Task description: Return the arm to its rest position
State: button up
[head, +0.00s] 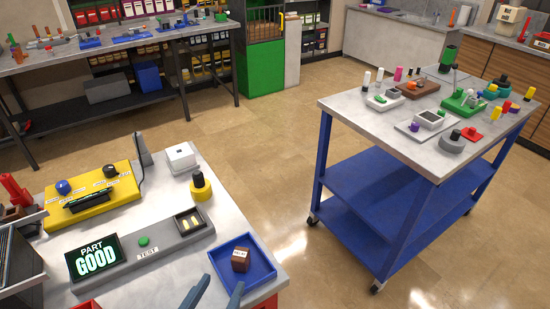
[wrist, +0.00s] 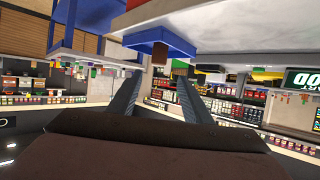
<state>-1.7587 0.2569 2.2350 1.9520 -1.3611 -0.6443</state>
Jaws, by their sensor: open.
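My gripper (head: 220,284) shows at the bottom edge of the head view as two blue-grey fingers, spread apart with nothing between them. One fingertip overlaps the near edge of the blue tray (head: 262,277) in the picture. A small brown block (head: 240,260) with a white label on top sits in that tray. In the wrist view, my open fingers (wrist: 158,82) point away from the camera, and the picture appears upside down. The blue tray (wrist: 150,35) and a brown block (wrist: 181,64) show beyond the fingertips. The rest of my arm is out of the head view.
The near bench holds a grey tester (head: 143,255) whose screen reads "PART GOOD", a yellow fixture (head: 90,205), a yellow-and-black part (head: 200,187) and a white box (head: 181,157). A blue cart (head: 375,205) with parts stands at right. Open floor lies between.

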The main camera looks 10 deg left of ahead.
jog(key=w+g+y, duration=0.1)
jog(key=w, duration=0.4)
jog(key=w+a+g+y+p, duration=0.1)
jog(key=w+y, duration=0.1)
jog(key=w, duration=0.4)
jog(key=w+g+y+p, duration=0.1)
jog(key=w, duration=0.4)
jog(key=shift+w+a+r+n+y, duration=0.15)
jog(key=shift+r+n+y, duration=0.1)
jog(key=shift+n+y, duration=0.15)
jog(key=d, duration=0.1)
jog(key=w+d+f+g+p, duration=0.1)
jog(key=d, duration=0.1)
jog(key=d+g, duration=0.1)
jog(key=shift+w+d+f+n, duration=0.25)
jog(key=shift+w+d+n, duration=0.05)
jog(key=shift+d, duration=0.05)
jog(key=s+d+f+g+h+p, duration=0.1)
jog(key=s+d, duration=0.3)
jog(key=d, duration=0.5)
jog(key=s+d+f+m+g+h, duration=0.1)
jog(key=s+d+g, duration=0.3)
jog(key=d, duration=0.6)
jog(key=s+d+f+g+h+p, duration=0.1)
jog(key=s+d+f+g+h, duration=0.2)
jog(key=d, duration=0.6)
jog(key=shift+s+d+p, duration=0.2)
jog(key=shift+s+p, duration=0.15)
jog(key=shift+s, duration=0.7)
